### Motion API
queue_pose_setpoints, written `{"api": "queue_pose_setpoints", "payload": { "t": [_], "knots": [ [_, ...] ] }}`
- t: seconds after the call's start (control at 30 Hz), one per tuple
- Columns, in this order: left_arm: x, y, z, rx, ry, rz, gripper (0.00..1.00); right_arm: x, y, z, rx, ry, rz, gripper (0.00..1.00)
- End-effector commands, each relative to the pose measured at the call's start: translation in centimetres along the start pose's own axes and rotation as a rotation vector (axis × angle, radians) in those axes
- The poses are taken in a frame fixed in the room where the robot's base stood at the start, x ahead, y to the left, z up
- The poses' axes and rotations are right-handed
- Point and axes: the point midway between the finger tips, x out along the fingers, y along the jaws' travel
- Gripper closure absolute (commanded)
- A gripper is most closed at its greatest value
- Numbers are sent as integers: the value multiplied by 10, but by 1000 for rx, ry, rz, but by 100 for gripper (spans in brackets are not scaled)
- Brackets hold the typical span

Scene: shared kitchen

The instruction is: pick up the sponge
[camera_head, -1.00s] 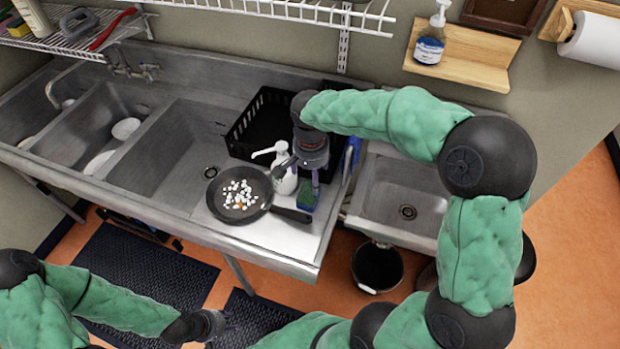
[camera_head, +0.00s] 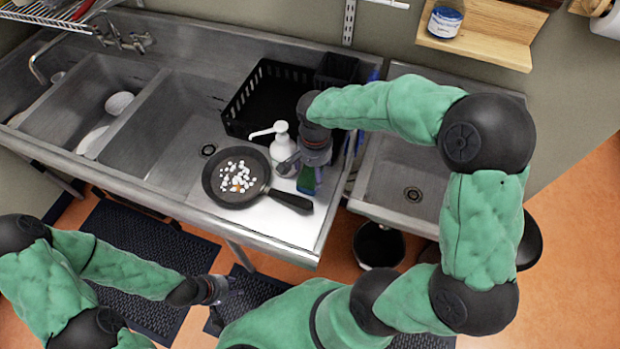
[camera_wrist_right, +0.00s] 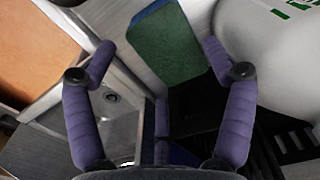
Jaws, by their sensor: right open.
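The sponge (camera_head: 306,181) is green with a blue side and sits on the steel counter, partly hidden under my right gripper in the head view. In the right wrist view the sponge (camera_wrist_right: 164,44) lies ahead of and between the fingertips, with clear space to each finger. My right gripper (camera_wrist_right: 158,52) is open and empty, pointing down at the sponge; it also shows in the head view (camera_head: 308,172). My left gripper (camera_head: 226,292) hangs low over the floor mat, away from the counter; its fingers are too small to read.
A white pump bottle (camera_head: 283,150) stands just left of the sponge. A black pan (camera_head: 212,190) with white pieces in it lies further left, its handle reaching toward the sponge. A black crate (camera_head: 240,118) is behind. A small sink (camera_head: 400,185) is to the right.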

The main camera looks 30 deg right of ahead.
Motion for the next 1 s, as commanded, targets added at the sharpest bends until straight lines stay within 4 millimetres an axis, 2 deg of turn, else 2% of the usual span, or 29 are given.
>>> {"api": "queue_pose_setpoints", "payload": {
  "t": [0.1, 0.27, 0.47, 0.5, 0.57, 0.6, 1.0],
  "knots": [
    [9, -3, 0, 0, 0, 0, 60, 21, 0, 0, -1, -1, 2, 16],
    [13, -5, 0, 0, 0, 0, 60, 38, 0, 0, 1, -1, 1, 16],
    [12, -4, 0, 0, 0, 0, 60, 38, -1, 0, 1, 0, 0, 16],
    [12, -4, 0, 0, 0, 0, 60, 38, -1, 0, 1, 0, 0, 19],
    [12, -4, 0, 0, 0, 0, 60, 37, -1, 0, 1, 0, 0, 33],
    [12, -4, 0, 0, 0, 0, 60, 37, -1, 0, 1, 0, 0, 35],
    [12, -4, 0, 0, 0, 0, 60, 37, -1, 0, 0, 0, 0, 39]
  ]
}}
